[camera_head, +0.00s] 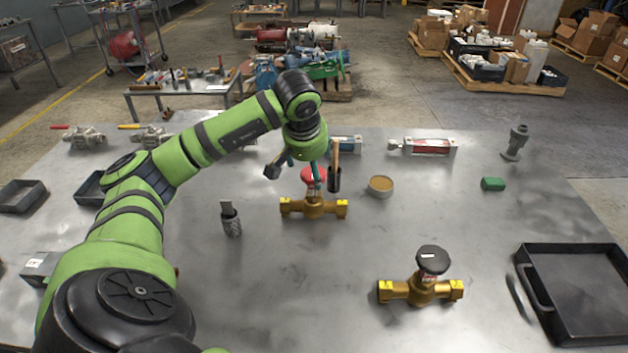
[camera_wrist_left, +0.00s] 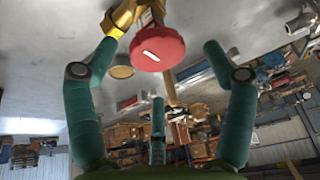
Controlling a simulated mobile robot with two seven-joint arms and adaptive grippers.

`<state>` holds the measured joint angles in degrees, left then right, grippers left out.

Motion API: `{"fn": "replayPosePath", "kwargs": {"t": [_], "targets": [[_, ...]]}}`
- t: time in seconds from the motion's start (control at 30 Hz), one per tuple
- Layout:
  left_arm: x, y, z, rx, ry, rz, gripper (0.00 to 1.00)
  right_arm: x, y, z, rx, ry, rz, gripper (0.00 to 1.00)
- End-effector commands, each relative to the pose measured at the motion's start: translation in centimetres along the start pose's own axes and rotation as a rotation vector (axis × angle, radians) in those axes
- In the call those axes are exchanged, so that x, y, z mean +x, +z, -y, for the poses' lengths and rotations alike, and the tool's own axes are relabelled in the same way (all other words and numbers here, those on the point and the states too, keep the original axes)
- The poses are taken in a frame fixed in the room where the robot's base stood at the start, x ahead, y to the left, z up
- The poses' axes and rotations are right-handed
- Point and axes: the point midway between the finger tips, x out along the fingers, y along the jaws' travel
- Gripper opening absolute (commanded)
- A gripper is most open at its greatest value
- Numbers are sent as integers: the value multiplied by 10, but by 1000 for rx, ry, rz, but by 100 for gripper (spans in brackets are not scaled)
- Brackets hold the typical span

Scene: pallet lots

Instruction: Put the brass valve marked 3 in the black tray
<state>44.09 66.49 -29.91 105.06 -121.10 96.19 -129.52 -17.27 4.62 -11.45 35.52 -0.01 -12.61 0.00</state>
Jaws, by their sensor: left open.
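A brass valve with a red handwheel (camera_head: 314,207) lies near the middle of the table. Its red handwheel (camera_wrist_left: 158,47) fills the centre of the left wrist view, with a white mark that I cannot read. My left gripper (camera_head: 304,173) is open above this valve, its teal fingers (camera_wrist_left: 162,42) apart on either side of the red handwheel. A second brass valve (camera_head: 421,290), with a black handwheel, lies at the front right. Its pale label is too small to read. The large black tray (camera_head: 585,290) is empty at the right front. My right gripper is out of view.
A round tin (camera_head: 380,187), a dark cup holding a wooden-handled tool (camera_head: 334,180) and a knurled grey tool (camera_head: 231,220) surround the red-wheeled valve. Smaller dark trays (camera_head: 20,197) lie at left. Clear table lies between the second valve and the large tray.

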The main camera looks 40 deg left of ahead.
Motion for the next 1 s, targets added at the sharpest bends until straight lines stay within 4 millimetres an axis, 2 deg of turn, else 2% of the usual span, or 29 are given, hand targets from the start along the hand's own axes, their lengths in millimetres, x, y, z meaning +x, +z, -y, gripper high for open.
{"fn": "replayPosePath", "kwargs": {"t": [0.03, 0.2, 0.47, 0.5, 0.57, 0.6, 0.67, 0.7, 1.0], "targets": [[7, 1, -1, 1, 0, 8, 83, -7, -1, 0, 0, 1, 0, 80], [29, 1, -1, -1, 3, 4, 83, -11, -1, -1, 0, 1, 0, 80], [34, 1, -1, -1, 3, 1, 83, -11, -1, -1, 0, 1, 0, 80], [34, 1, -1, -1, 3, 1, 79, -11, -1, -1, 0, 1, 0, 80], [34, 1, -1, -1, 3, 1, 55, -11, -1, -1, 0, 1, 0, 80], [34, 1, -1, -1, 3, 1, 39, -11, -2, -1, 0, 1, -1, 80], [34, 1, -1, -1, 3, 1, 15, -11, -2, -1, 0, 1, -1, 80], [34, 1, -1, -1, 3, 1, 0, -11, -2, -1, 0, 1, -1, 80], [33, -1, -1, -2, 4, -3, 0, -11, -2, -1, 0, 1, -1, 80]]}}
